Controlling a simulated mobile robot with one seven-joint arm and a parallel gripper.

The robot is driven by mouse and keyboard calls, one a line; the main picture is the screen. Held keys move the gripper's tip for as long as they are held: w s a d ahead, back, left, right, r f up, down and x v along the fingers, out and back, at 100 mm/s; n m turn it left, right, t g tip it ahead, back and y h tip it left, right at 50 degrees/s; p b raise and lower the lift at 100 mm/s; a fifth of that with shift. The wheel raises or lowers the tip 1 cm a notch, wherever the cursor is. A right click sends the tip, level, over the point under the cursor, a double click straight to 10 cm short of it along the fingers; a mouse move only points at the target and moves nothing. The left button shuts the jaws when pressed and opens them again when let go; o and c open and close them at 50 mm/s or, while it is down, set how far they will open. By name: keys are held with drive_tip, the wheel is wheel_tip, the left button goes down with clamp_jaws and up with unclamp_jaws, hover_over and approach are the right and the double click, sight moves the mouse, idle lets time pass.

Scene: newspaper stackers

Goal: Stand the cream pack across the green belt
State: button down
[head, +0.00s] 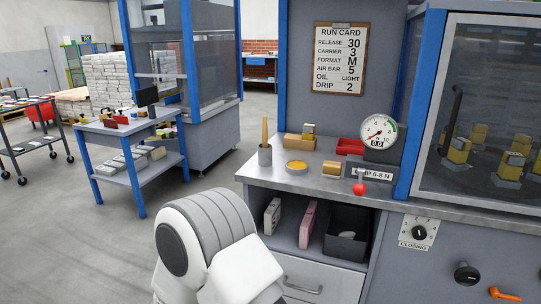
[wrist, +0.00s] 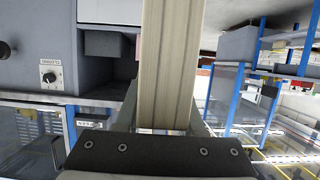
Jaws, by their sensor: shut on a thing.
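The cream pack (wrist: 168,65) is in the wrist view, a long pale block with fine ridges along its length. It runs from the top edge down the middle to between my fingers. My gripper (wrist: 168,118) is shut on it, a finger along each side. The pack's far end is cut off by the frame, and its lower end is hidden behind my dark gripper body. My gripper does not show in the head view; only a white arm link does. I see no green belt in either view.
In the head view a grey workbench (head: 262,181) has an open shelf with a whitish pack (head: 272,216), a pink pack (head: 307,224) and a black bin (head: 347,236). A pot (head: 265,156) and gauge (head: 378,132) stand on top. Open floor lies left, before a blue-legged table (head: 139,197).

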drive_tip(key=w+d+r+n+y, duration=0.2)
drive_tip(key=w+d+r+y, duration=0.15)
drive_tip(key=w+d, duration=0.7)
drive_tip(key=d+r+n+y, duration=0.1)
drive_tip(key=d+r+n, duration=0.1)
drive_tip(key=d, duration=1)
wheel_tip(320, 180, up, 17)
drive_tip(key=p, duration=1.7)
drive_tip(key=shift+s+a+t, duration=0.15)
drive_tip(key=shift+s+t, duration=0.1)
drive_tip(key=shift+t, duration=0.15)
